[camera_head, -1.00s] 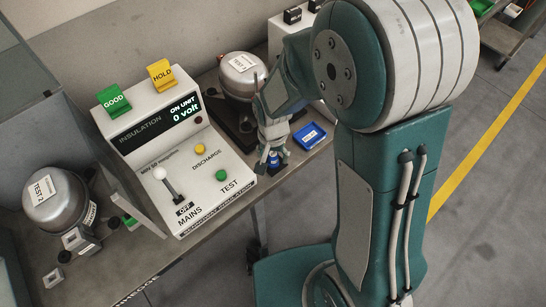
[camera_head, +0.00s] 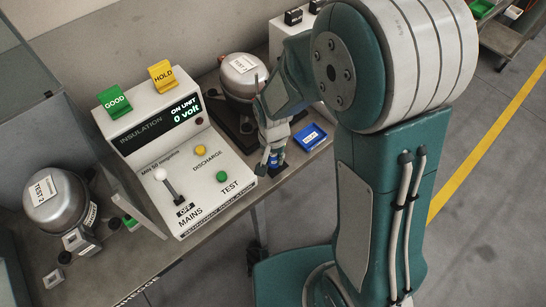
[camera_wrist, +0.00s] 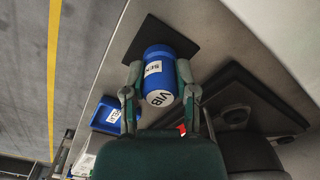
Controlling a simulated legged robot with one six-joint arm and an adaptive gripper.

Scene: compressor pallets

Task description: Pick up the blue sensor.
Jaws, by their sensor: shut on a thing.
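The blue sensor (camera_wrist: 158,68) is a blue cylinder with a white top marked VIB and a white label on its side, in the middle of the wrist view. My gripper (camera_wrist: 160,88) has one finger on each side of it and is shut on it. In the head view the sensor (camera_head: 281,160) shows only in part at the bench's front edge, behind the fingers of my gripper (camera_head: 272,160). A dark square pad (camera_wrist: 140,42) lies beneath or behind the sensor. I cannot tell whether the sensor touches it.
A blue labelled tray (camera_head: 309,137) lies right of my gripper. A compressor (camera_head: 240,75) stands behind it on a dark base. The insulation tester (camera_head: 185,165) stands to the left, with a second compressor (camera_head: 55,205) beyond it. The bench's front edge is close.

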